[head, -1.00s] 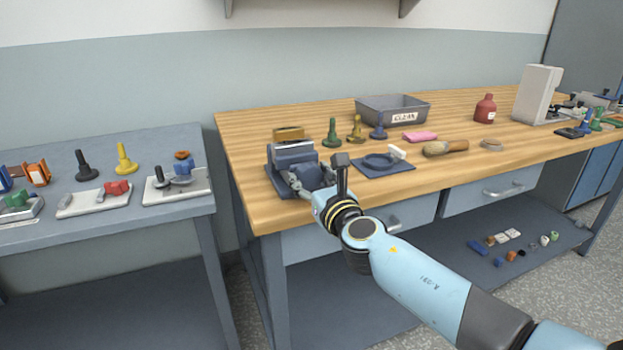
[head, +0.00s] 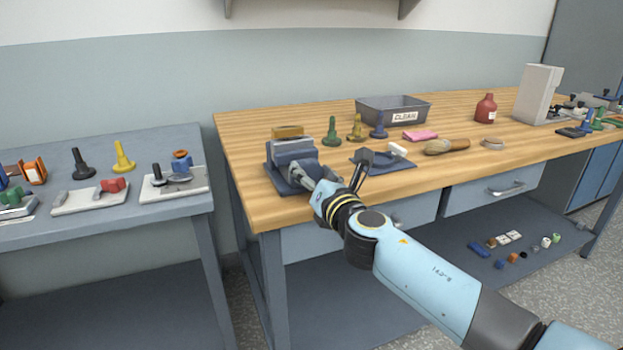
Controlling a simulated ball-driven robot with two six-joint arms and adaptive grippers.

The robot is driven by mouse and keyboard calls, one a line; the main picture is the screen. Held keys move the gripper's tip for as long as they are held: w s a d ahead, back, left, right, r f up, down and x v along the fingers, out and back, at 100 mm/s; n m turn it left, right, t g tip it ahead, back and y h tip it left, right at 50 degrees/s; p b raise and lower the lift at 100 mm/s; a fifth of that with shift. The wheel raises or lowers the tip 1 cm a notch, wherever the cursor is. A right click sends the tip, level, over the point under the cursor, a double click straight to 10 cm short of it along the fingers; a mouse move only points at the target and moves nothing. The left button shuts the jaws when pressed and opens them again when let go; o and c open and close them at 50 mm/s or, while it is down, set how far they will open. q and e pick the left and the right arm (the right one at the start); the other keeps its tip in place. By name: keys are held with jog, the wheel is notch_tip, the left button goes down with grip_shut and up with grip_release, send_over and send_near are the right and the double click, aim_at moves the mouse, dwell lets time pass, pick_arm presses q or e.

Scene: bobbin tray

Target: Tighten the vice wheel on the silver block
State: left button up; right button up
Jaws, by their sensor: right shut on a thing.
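The vice (head: 281,183) stands at the left front of the wooden bench. The silver block (head: 294,148) sits upright between its jaws. My right arm comes in from the lower right. My right gripper (head: 318,178) is at the front right side of the vice, shut on the vice wheel. The wheel is almost wholly hidden by the gripper and wrist, so its angle cannot be seen. A dark bracket on my wrist stands up to the right of the vice. My left gripper is not in view.
A dark blue mat (head: 402,164) with a white-headed item lies right of my wrist. Green, gold and blue pegs stand behind, before the grey CLEAN bin (head: 416,106). A brown brush (head: 447,147) lies farther right. A grey side table (head: 110,220) with fixtures is at left.

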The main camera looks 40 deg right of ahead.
jog(key=shift+m, duration=0.6)
jog(key=o, duration=1.2)
jog(key=v, duration=1.2)
